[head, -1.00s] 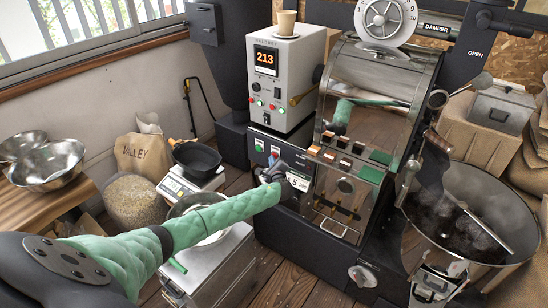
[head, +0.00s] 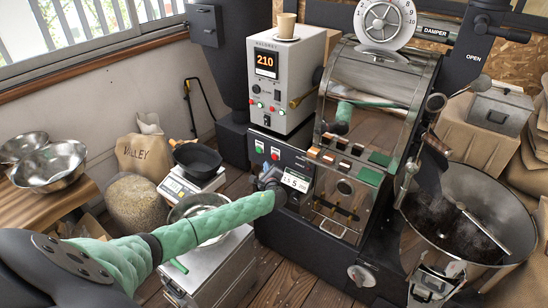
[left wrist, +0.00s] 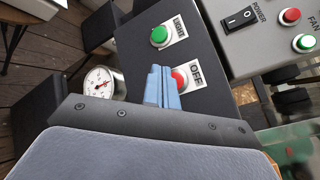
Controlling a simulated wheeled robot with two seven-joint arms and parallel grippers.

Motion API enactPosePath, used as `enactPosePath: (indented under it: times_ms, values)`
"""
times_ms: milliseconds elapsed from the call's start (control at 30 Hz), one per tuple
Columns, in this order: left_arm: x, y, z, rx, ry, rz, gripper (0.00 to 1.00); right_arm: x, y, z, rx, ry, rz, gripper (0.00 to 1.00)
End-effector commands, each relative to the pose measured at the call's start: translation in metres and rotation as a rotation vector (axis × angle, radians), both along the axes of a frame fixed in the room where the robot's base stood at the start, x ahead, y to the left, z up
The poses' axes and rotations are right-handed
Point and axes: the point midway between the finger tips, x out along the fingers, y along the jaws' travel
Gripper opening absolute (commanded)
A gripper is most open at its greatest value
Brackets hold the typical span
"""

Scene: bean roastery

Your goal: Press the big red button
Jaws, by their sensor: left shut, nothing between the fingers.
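A red button (head: 275,153) and a green button (head: 259,146) sit on the dark panel at the base of the roaster. In the left wrist view the red button (left wrist: 181,79) has an OFF label and the green button (left wrist: 159,36) a LIGHT label. My left gripper (head: 268,176) is just below the red button in the head view. Its blue fingers (left wrist: 162,84) are shut and empty, and partly cover the red button's left side. Whether the fingertips touch it, I cannot tell. My right gripper is not in view.
A grey control box (head: 287,78) with smaller buttons and an orange display stands above the panel. A dial gauge (left wrist: 103,83) lies left of my fingers. The cooling bin (head: 520,215) is far right.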

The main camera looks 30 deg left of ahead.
Motion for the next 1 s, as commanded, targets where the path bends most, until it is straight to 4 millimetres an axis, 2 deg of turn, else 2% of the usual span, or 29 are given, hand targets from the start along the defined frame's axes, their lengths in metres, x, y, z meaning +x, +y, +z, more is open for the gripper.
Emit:
enactPosePath:
  times_ms: [300,1000]
  values:
    - [-0.022,0.002,0.0,0.0,0.0,0.0,0.0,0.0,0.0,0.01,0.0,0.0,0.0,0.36]
    - [-0.023,0.002,0.0,0.0,0.0,0.0,0.0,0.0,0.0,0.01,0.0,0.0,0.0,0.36]
